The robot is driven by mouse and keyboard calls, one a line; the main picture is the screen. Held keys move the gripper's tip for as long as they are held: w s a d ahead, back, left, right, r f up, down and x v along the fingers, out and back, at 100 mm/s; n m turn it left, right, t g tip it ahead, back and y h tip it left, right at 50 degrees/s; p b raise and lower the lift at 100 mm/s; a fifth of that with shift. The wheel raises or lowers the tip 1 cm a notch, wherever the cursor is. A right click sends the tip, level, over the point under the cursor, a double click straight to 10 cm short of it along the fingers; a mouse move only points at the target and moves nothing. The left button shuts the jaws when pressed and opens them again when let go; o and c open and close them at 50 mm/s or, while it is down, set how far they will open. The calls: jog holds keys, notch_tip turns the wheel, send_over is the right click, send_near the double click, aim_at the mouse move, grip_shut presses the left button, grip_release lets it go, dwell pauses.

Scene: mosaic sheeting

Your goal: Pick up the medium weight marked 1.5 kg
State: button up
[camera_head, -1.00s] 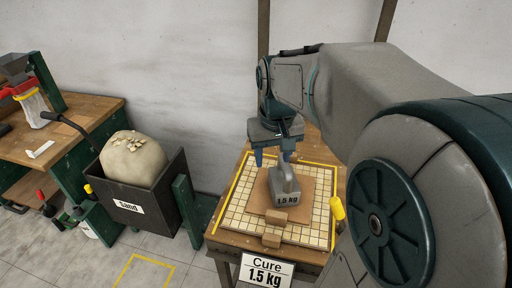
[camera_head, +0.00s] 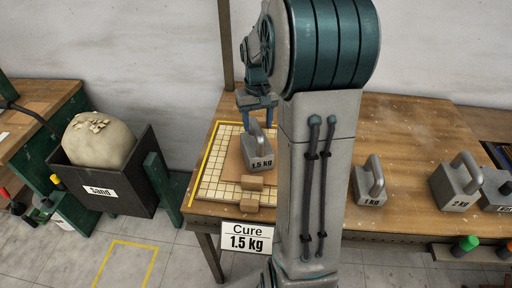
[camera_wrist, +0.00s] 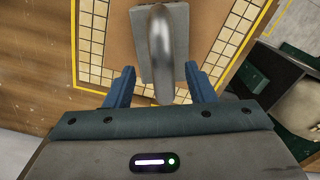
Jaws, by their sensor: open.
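The grey 1.5 kg weight (camera_head: 257,150) stands upright on a brown board (camera_head: 238,160) over the mosaic sheet (camera_head: 212,180) on the bench. Its number faces the head camera. My gripper (camera_head: 258,108) is open, behind and above the weight in the head view. In the wrist view, the gripper's two blue fingers (camera_wrist: 160,85) are spread, with the near end of the weight's handle (camera_wrist: 161,45) between them. The fingers show no clear contact with the weight. My arm hides the right part of the sheet in the head view.
A 1 kg weight (camera_head: 369,182) and a 2 kg weight (camera_head: 457,182) stand on the bench to the right. A sign (camera_head: 247,238) reads "Cure 1.5 kg". A sand bin (camera_head: 110,180) stands left.

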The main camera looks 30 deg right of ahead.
notch_tip(320, 180, down, 6)
jog(key=shift+w+a+r, duration=0.1)
jog(key=shift+r, duration=0.05)
dwell(0.3)
grip_shut()
dwell(1.2)
jog(key=shift+w+r, duration=0.15)
